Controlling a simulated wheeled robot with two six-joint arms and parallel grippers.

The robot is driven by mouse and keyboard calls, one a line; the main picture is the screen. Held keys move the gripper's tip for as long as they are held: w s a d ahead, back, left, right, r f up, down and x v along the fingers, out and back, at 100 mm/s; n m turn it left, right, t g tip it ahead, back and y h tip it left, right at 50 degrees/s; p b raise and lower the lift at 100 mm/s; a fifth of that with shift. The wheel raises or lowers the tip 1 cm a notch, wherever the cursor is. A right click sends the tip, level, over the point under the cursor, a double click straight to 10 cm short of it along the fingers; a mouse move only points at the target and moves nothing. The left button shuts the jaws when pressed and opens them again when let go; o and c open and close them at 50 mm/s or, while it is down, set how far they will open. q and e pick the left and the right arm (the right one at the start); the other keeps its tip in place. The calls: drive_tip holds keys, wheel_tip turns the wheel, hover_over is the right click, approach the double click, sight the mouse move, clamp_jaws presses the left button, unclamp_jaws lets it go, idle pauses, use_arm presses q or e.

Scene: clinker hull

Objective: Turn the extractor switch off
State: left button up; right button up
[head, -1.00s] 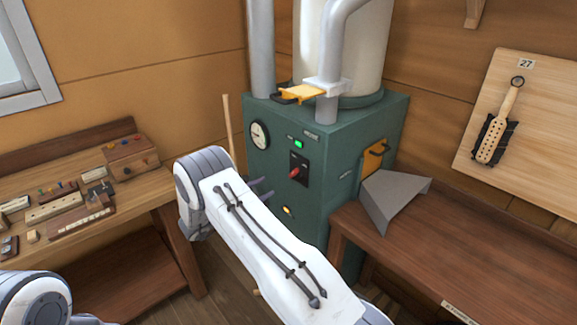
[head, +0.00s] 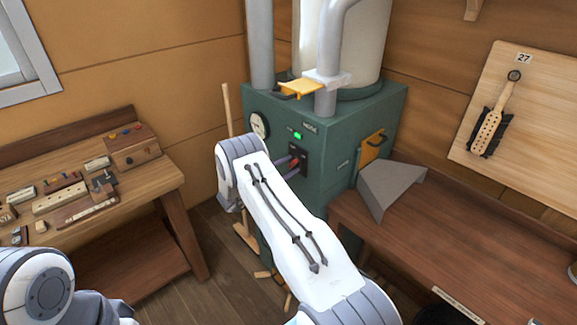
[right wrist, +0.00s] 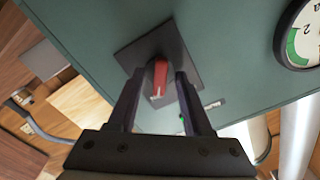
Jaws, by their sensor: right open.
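The extractor switch (head: 296,162) is a red lever on a black plate on the front of the green extractor cabinet (head: 340,130). In the right wrist view the red switch (right wrist: 160,78) lies between the two fingers of my right gripper (right wrist: 159,84). The fingers are open, with a gap on each side of the lever. In the head view my right gripper (head: 288,166) is at the plate, partly hidden by my own arm. A green lamp (head: 297,135) glows above the switch. My left gripper is outside the frames; only part of that arm shows.
A round gauge (head: 260,125) is left of the switch, also seen in the right wrist view (right wrist: 300,35). A grey hood (head: 390,188) stands on the right bench (head: 440,240). A bench with tools (head: 130,185) is at the left.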

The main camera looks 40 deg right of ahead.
clamp_jaws()
drive_tip(key=n+b, duration=0.2)
drive_tip(key=shift+f+n, duration=0.15)
drive_tip(key=shift+n, duration=0.25)
drive_tip(key=n+b, duration=0.1)
drive_tip(key=n, duration=0.1)
drive_tip(key=shift+n+b, duration=0.3)
drive_tip(key=shift+b, duration=0.05)
drive_tip(key=n, duration=0.2)
drive_tip(key=shift+n+b, duration=0.4)
drive_tip(key=shift+n, duration=1.9)
